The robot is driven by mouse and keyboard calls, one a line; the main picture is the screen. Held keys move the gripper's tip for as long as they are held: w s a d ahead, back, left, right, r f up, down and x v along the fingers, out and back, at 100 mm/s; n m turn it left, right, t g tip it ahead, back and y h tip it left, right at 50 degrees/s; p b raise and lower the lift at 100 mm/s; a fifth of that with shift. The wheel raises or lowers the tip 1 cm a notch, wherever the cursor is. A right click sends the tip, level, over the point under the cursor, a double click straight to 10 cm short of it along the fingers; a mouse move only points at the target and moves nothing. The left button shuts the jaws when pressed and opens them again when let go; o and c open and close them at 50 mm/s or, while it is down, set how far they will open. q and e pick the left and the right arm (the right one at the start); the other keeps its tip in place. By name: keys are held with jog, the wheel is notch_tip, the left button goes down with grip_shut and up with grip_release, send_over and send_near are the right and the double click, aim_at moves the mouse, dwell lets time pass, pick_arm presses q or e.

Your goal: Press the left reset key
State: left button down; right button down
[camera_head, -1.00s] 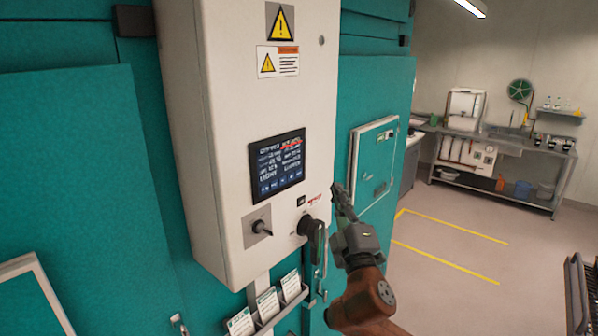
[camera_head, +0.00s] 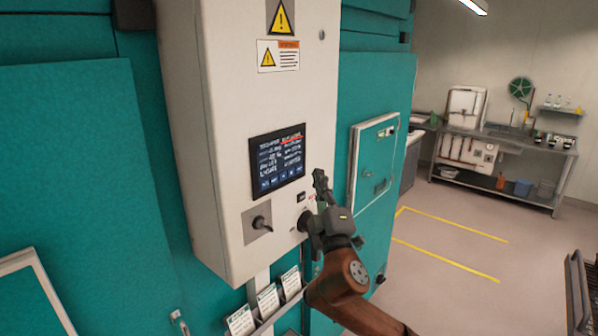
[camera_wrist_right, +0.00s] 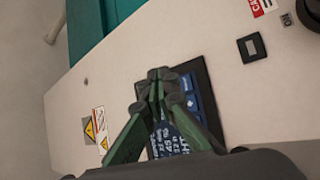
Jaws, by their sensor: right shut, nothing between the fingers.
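The white control box (camera_head: 225,120) carries a dark touch screen (camera_head: 277,160) with a row of small blue keys along its bottom edge. I cannot read which key is the left reset key. The screen also shows in the right wrist view (camera_wrist_right: 203,93), partly hidden behind the fingers. My right gripper (camera_head: 320,178) is shut and empty, to the right of the screen in the head view. In the right wrist view its fingertips (camera_wrist_right: 158,74) overlap the screen near the blue keys; I cannot tell whether they touch. My left gripper is not in view.
A small black square fitting (camera_head: 301,196) and a selector switch (camera_head: 262,223) sit below the screen. A dark round knob (camera_head: 304,222) is partly hidden by my right gripper. Card holders (camera_head: 267,300) hang underneath. The floor (camera_head: 450,230) on the right is open.

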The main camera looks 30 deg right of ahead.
jog(key=shift+w+a, duration=0.3)
jog(key=shift+w, duration=0.4)
jog(key=shift+w+a, duration=0.3)
jog(key=shift+w, duration=0.4)
jog(key=shift+w, duration=0.15)
dwell(0.4)
jog(key=shift+w+a, duration=0.2)
jog(key=shift+w, duration=0.05)
jog(key=shift+w, duration=0.25)
dwell(0.6)
jog(key=shift+s, duration=0.1)
jog(key=shift+s+d+p, duration=0.2)
jog(key=shift+s+p, duration=0.2)
jog(key=shift+s, duration=0.2)
jog(key=s, duration=0.1)
jog(key=s+d, duration=0.1)
jog(key=s, duration=0.1)
jog(key=s+d+p, duration=0.1)
jog(key=shift+s, duration=0.3)
dwell(0.4)
